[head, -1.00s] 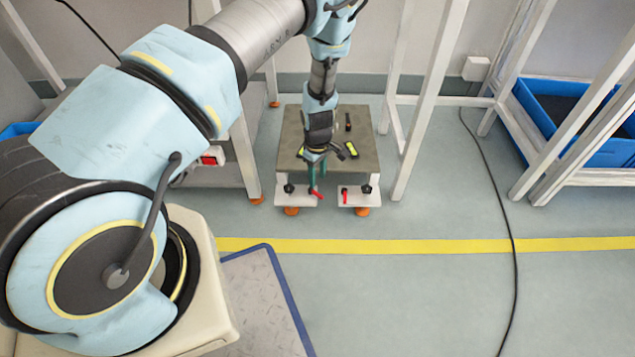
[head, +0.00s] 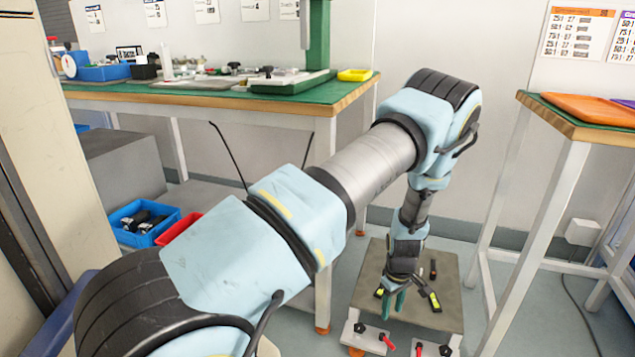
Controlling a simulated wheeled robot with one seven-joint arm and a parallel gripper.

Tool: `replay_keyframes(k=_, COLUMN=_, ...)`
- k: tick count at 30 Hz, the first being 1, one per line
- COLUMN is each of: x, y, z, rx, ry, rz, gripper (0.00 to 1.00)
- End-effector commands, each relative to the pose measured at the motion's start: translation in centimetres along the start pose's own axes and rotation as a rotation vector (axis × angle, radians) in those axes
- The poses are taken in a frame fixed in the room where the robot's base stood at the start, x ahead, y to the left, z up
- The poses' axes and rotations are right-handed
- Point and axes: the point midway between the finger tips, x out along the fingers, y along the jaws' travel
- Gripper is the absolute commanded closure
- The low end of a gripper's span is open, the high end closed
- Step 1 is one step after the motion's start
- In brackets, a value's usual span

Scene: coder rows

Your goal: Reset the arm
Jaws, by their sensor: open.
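My gripper (head: 391,300) points down at the end of my arm, low in the gap between two benches. Its jaws are open, with green fingers, and I see nothing held between them. It is over or just in front of a low grey-topped stand (head: 447,312). I cannot tell whether the fingertips touch anything.
A green-topped workbench (head: 200,97) stands behind on the left, with a blue bin (head: 140,222) and a red bin (head: 180,228) below it. Another bench (head: 560,122) with an orange tray (head: 590,110) is at right. Red-handled clamps (head: 387,341) sit at the stand's front.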

Motion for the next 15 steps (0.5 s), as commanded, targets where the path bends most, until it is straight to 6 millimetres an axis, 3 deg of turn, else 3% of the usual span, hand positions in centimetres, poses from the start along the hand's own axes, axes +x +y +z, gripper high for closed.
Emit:
replay_keyframes(k=4, x=-6.1, y=-1.7, z=-3.5, rx=0.033, ry=-0.015, rz=0.029, gripper=0.55)
replay_keyframes(k=8, x=-12.1, y=-4.8, z=-6.4, rx=0.096, ry=-0.024, rz=0.054, gripper=0.55)
replay_keyframes(k=15, x=-22.0, y=-12.7, z=-9.9, rx=0.232, ry=-0.002, rz=0.092, gripper=0.55)
